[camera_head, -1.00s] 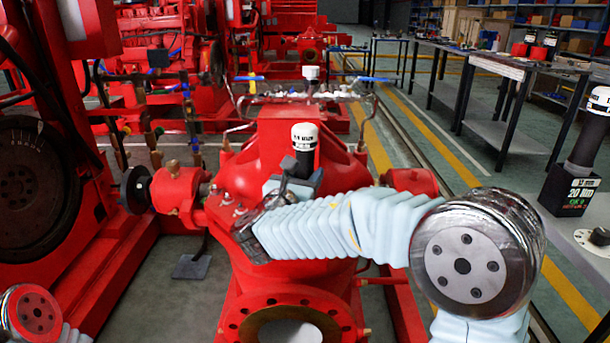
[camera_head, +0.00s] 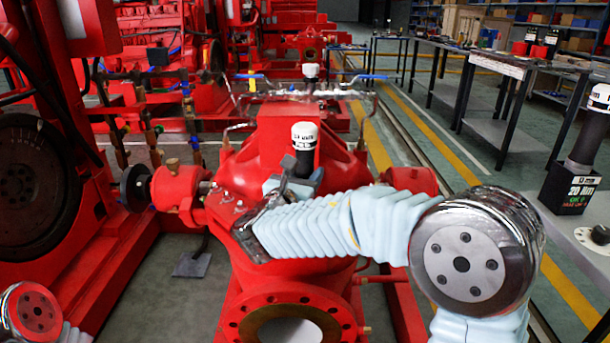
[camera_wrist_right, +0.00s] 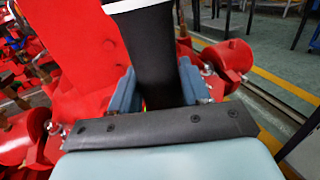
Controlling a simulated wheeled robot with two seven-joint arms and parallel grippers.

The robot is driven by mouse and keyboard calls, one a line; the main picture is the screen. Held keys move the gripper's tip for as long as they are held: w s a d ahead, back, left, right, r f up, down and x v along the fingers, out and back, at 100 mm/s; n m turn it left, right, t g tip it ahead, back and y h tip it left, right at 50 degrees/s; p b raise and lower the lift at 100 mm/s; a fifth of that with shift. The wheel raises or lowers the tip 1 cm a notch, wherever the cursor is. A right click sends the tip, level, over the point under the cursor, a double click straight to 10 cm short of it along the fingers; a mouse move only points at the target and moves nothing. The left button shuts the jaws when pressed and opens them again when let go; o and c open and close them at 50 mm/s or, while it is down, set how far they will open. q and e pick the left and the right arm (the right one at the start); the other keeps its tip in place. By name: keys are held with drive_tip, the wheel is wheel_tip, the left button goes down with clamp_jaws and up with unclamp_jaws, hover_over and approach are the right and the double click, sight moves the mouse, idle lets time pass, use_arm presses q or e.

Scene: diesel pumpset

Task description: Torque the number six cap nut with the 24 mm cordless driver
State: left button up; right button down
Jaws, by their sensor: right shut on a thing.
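My right gripper (camera_head: 290,184) is over the red pump casing (camera_head: 262,150), shut on a black driver with a white cap (camera_head: 304,148). The driver stands about upright. In the right wrist view the driver's black body (camera_wrist_right: 152,60) sits between the two blue-grey fingers of the gripper (camera_wrist_right: 158,88). The driver's lower end and the nut under it are hidden by my gripper and arm. Small nuts (camera_head: 240,208) show on the casing flange left of the gripper. My left arm shows only at the bottom left corner; its gripper is out of view.
Another black and white driver (camera_head: 584,140) stands in a black holder (camera_head: 570,190) reading 20 Nm on the bench at right. A pipe with blue-handled valves (camera_head: 300,92) crosses behind the pump. A large red machine (camera_head: 60,150) stands at left.

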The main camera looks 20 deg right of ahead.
sight(302, 151)
drive_tip(key=shift+f+b, duration=0.3)
drive_tip(key=shift+f, duration=0.1)
idle(1.3)
drive_tip(key=shift+r+p, duration=2.9)
drive_tip(key=shift+r, duration=0.8)
